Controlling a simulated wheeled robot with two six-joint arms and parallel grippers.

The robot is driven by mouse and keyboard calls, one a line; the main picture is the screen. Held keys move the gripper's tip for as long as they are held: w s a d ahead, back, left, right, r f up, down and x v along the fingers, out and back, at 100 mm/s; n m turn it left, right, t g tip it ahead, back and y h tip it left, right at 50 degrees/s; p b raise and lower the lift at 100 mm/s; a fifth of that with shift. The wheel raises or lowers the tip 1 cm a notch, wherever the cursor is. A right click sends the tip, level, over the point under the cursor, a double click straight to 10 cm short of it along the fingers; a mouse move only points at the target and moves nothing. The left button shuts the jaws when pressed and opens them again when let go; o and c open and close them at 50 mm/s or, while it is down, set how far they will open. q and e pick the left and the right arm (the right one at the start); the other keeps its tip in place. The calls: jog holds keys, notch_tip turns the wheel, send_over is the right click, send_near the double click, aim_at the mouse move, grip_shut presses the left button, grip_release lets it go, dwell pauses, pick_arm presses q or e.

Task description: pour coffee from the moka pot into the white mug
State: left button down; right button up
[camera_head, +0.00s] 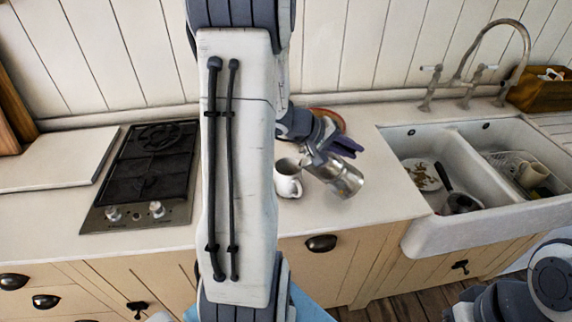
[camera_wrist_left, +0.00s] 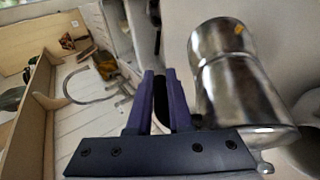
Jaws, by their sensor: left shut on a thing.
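The metal moka pot (camera_head: 345,180) is held tilted above the counter, just right of the white mug (camera_head: 287,182). Its upper end leans toward the mug in the head view. My left gripper (camera_head: 318,153) is shut on the pot's dark handle (camera_wrist_left: 160,98), between purple fingers (camera_wrist_left: 160,88). The pot's shiny body also fills the right of the wrist view (camera_wrist_left: 235,85), with a pale curved surface, probably the mug, at the lower right edge. The mug stands upright on the counter, partly beside my arm. No coffee stream is visible. My right gripper is out of view.
A black gas hob (camera_head: 150,165) is on the left of the counter (camera_head: 385,205). A white double sink (camera_head: 440,225) with dishes and a tall tap (camera_head: 515,45) is on the right. A reddish-brown round item (camera_head: 330,115) lies behind the gripper. My left arm hides the middle.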

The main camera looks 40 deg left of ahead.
pick_arm(q)
jog(key=shift+s+a+r+h, duration=0.1)
jog(key=shift+a+r+h, duration=0.05)
jog(key=shift+r+h, duration=0.15)
jog(key=shift+s+a, duration=0.1)
jog(key=shift+a, duration=0.2)
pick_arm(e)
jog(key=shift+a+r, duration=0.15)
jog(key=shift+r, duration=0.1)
